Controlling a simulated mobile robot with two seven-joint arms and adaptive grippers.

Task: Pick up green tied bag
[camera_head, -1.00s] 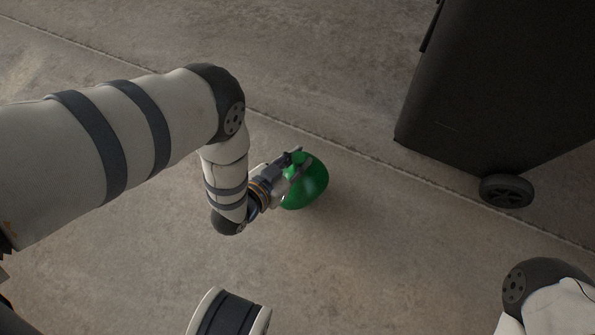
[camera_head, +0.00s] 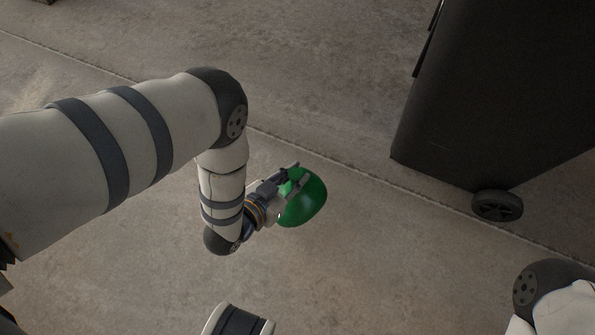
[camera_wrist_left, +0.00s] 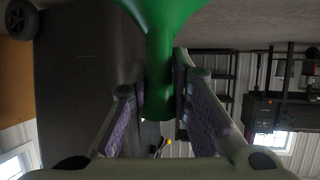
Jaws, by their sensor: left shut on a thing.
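The green tied bag (camera_head: 305,203) is a rounded, glossy green bundle in the middle of the head view. My left gripper (camera_head: 294,179) is shut on it, with its fingers at the bag's upper left side. In the left wrist view the bag's narrow neck (camera_wrist_left: 160,70) hangs between the two fingers of the left gripper (camera_wrist_left: 160,105), and its wider body runs off the top edge. The bag's underside is hidden, but it appears held above the concrete floor. The right gripper is outside the views; only part of my right arm shows at lower right.
A large black wheeled bin (camera_head: 495,95) stands at upper right, with a wheel (camera_head: 497,205) near its bottom corner. The concrete floor (camera_head: 390,260) around the bag is clear. Dark shelving (camera_wrist_left: 215,75) shows in the left wrist view.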

